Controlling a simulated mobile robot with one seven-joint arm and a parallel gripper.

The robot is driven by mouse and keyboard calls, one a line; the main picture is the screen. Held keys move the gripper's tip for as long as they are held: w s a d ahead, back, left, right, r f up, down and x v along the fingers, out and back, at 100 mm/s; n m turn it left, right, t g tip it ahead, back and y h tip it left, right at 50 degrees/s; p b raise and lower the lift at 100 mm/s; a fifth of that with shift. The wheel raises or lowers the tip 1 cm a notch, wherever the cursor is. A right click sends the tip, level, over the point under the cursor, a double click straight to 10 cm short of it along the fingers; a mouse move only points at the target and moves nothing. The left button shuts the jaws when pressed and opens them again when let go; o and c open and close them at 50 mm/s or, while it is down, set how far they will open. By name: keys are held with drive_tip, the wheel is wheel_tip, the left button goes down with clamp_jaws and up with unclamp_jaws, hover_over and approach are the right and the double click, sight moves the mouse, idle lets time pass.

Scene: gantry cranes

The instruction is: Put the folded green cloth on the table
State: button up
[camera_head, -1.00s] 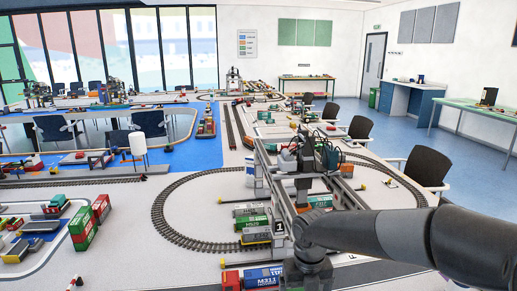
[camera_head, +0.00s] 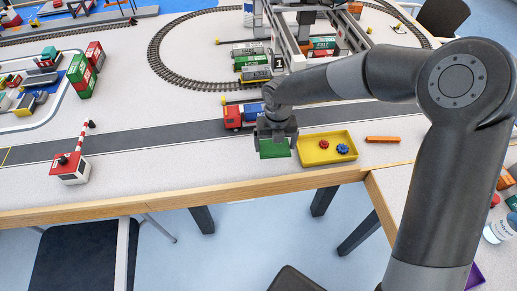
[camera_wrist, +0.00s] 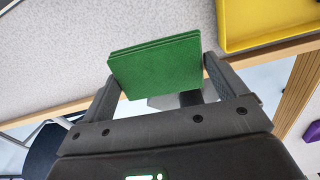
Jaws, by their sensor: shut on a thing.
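The folded green cloth (camera_head: 274,148) is a flat, layered square held in my gripper (camera_head: 275,143), just left of the yellow tray in the head view. In the wrist view the cloth (camera_wrist: 156,65) sits between the two fingers of my gripper (camera_wrist: 160,82), which is shut on its sides. The table (camera_head: 220,165) has a light speckled top with a wooden front edge. The cloth is over or at the table near that edge. I cannot tell whether it touches the top.
A yellow tray (camera_head: 313,159) with a red gear (camera_head: 324,144) and a blue gear (camera_head: 342,149) lies right of the cloth. A truck (camera_head: 233,117) stands behind. An orange bar (camera_head: 382,140) lies farther right. A striped barrier (camera_head: 70,168) stands left. Bare tabletop lies between.

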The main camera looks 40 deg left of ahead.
hover_over(259, 160)
wheel_tip(259, 160, down, 3)
drive_tip(key=shift+a+f, duration=0.15)
drive_tip(key=shift+f, duration=1.95)
drive_tip(key=shift+f, duration=0.1)
drive_tip(key=o, duration=0.7)
wheel_tip(259, 160, up, 12)
drive_tip(key=shift+r, duration=0.15)
